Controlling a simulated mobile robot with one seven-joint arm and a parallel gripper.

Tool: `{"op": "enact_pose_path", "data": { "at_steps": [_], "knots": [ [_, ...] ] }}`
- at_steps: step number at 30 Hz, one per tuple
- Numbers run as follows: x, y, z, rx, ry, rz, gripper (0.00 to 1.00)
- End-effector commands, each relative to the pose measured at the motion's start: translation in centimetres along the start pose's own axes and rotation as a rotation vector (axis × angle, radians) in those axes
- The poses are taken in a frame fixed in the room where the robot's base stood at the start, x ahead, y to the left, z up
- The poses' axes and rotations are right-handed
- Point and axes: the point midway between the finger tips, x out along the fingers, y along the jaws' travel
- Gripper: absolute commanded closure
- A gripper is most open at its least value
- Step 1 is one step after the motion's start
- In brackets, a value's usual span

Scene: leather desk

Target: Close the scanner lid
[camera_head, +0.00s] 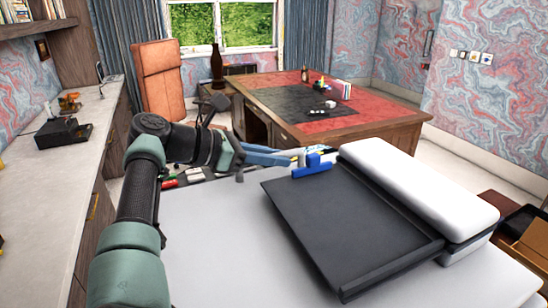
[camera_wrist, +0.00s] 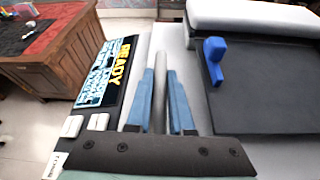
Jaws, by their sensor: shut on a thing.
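The scanner lid (camera_head: 215,225) is the broad pale top in the head view, with a dark tray (camera_head: 345,215) and a white feeder housing on it. It looks about level, but I cannot tell if a gap remains beneath it. My gripper (camera_head: 290,158) is at the lid's far left edge. In the wrist view its blue fingers (camera_wrist: 161,72) are shut on a grey rounded bar (camera_wrist: 160,105) along that edge, beside the READY display (camera_wrist: 118,75). Whether the bar is the lid's rim or a handle is unclear. A blue slider (camera_wrist: 213,62) sits on the tray.
A wooden desk (camera_head: 385,132) with a red and black top stands behind. A pale counter (camera_head: 55,180) runs along the left, with a dark device on it. An orange-brown chair (camera_head: 158,80) stands at the back. Brown furniture is at the right edge.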

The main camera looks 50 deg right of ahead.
Motion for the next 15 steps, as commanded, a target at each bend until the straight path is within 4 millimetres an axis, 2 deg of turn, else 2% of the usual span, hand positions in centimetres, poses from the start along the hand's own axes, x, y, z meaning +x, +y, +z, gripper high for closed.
{"op": "enact_pose_path", "data": {
  "at_steps": [1,7,8,9,12,15],
  "knots": [
    [0.31,-0.21,-0.89,-0.010,0.013,-0.008,1.00],
    [0.40,-0.29,-1.19,-0.014,0.018,-0.011,1.00],
    [0.42,-0.31,-1.23,-0.014,0.018,-0.011,0.77],
    [0.44,-0.31,-1.27,-0.015,0.019,-0.011,0.69],
    [0.38,-0.26,-1.07,-0.013,0.016,-0.010,0.51],
    [0.32,-0.23,-0.90,-0.011,0.013,-0.008,0.50]
  ]
}}
